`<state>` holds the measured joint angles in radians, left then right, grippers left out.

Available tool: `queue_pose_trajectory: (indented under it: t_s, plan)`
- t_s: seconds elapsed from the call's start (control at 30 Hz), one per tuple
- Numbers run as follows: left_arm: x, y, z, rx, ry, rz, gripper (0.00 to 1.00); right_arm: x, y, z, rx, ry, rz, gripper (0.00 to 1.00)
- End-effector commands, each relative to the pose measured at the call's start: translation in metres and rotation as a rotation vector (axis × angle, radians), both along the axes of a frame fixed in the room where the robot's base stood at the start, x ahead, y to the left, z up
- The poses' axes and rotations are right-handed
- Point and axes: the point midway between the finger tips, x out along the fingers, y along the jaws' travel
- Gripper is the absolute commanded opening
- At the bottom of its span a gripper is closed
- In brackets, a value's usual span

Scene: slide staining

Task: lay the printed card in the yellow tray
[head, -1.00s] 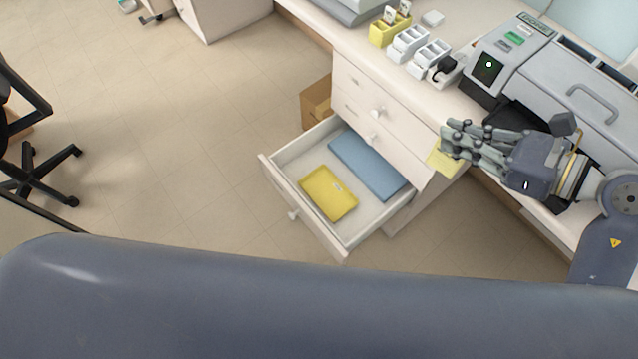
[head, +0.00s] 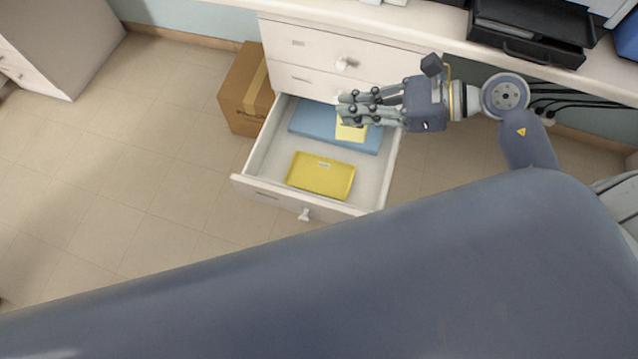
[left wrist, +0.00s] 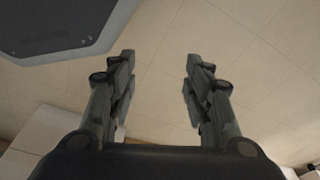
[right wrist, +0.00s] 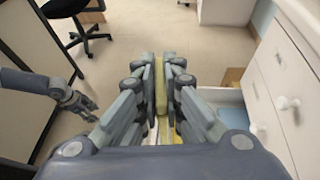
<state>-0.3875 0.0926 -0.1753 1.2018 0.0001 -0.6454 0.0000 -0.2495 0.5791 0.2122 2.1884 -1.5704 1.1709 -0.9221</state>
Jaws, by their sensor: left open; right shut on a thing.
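The yellow tray (head: 328,188) lies in the open drawer, toward its front. My right gripper (head: 346,108) is shut on the pale yellow printed card (head: 352,132), which hangs from the fingers. In the head view the card overlaps the blue mat at the drawer's back, above and right of the tray. In the right wrist view the card shows edge-on (right wrist: 159,88) between the fingers; any print cannot be made out. My left gripper (left wrist: 159,68) is open and empty over the floor, away from the drawer; it also shows in the right wrist view (right wrist: 82,104).
The open drawer (head: 270,193) holds a blue mat (head: 305,122) behind the tray. A cardboard box (head: 243,95) stands on the floor left of the drawer. Closed drawers (head: 315,53) rise behind it under the counter. A black device (head: 528,30) sits on the counter.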

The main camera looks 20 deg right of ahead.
Motion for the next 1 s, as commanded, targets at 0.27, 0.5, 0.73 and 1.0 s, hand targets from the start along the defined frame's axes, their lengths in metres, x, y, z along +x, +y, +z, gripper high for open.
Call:
queue_pose_trajectory:
  t_s: [0.27, 0.5, 0.73, 1.0]
  plan:
    - [0.049, -0.007, -0.006, -0.005, -0.043, 0.009, 0.46, -0.007, -0.007, -0.118, -0.004, 0.007, 0.002, 0.00]
    - [0.074, -0.010, 0.010, -0.008, -0.075, 0.015, 0.46, -0.014, -0.021, -0.215, -0.004, 0.008, -0.038, 0.00]
    - [0.082, -0.011, 0.031, -0.010, -0.101, 0.020, 0.46, -0.021, -0.041, -0.296, -0.001, 0.005, -0.091, 0.00]
    - [0.082, -0.010, 0.050, -0.010, -0.114, 0.022, 0.46, -0.026, -0.054, -0.334, 0.000, -0.002, -0.119, 0.00]
